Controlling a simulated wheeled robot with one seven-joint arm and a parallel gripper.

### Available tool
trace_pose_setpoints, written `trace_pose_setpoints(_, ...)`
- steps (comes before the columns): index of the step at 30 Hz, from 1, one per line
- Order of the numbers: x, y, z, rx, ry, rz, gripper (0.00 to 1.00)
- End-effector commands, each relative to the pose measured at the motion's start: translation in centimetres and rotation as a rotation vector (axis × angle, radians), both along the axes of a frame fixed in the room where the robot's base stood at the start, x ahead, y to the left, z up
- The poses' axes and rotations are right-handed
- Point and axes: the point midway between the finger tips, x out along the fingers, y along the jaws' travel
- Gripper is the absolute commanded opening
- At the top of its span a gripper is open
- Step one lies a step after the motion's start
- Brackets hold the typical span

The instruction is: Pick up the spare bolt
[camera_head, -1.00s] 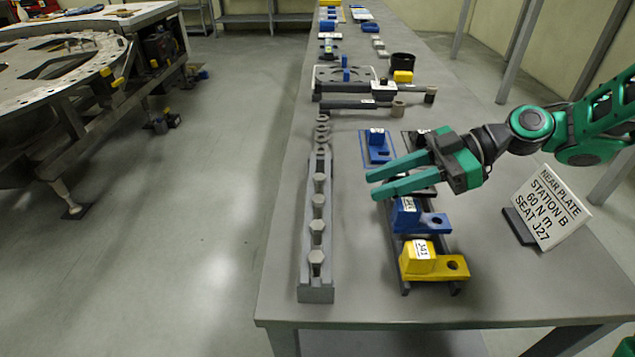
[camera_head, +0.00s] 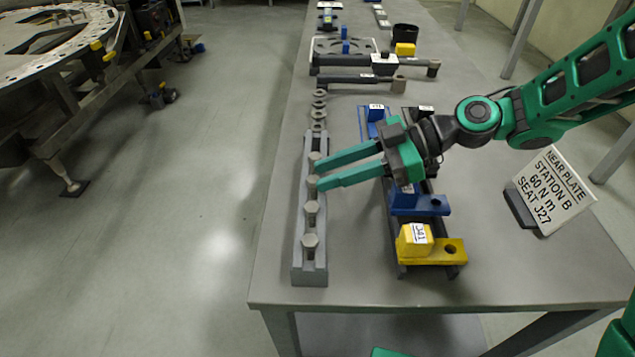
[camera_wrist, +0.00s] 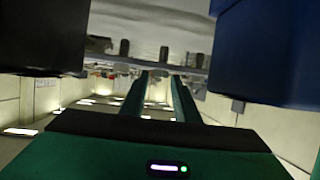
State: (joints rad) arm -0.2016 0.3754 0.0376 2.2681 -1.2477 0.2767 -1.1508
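Several grey hex-head bolts stand upright in a row in a long grey rack (camera_head: 296,262) on the bench. The two near ones are clear: a front bolt (camera_head: 310,243) and one behind it (camera_head: 311,209). No mark shows which is the spare bolt. My gripper (camera_head: 318,175) reaches in from the right with its green fingers parted and tips at the rack, beside the farther bolts. The tips partly cover those bolts; I cannot tell whether they touch. In the wrist view my gripper (camera_wrist: 159,75) is also open, with nothing seen between its fingers.
Right of the rack, blue blocks (camera_head: 418,204) and a yellow block (camera_head: 432,250) sit on a dark stand under my arm. A sign (camera_head: 550,190) stands at right. Grey rings (camera_head: 318,104) lie behind the rack, with dark tools (camera_head: 360,82) farther back. The front bench corner is clear.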

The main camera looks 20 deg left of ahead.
Motion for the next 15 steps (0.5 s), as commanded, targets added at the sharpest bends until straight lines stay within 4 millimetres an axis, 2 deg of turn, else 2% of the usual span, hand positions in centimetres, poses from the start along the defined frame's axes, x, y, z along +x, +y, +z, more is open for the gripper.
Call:
trace_pose_setpoints(4,-0.41,1.09,-0.5,0.0,0.0,0.001,0.28)
trace_pose_setpoints(11,-0.41,1.21,-0.56,0.0,0.0,-0.001,0.28)
trace_pose_setpoints(12,-0.41,1.21,-0.56,0.0,0.0,-0.001,0.26)
trace_pose_setpoints(15,-0.4,1.18,-0.56,0.0,0.0,-0.001,0.02)
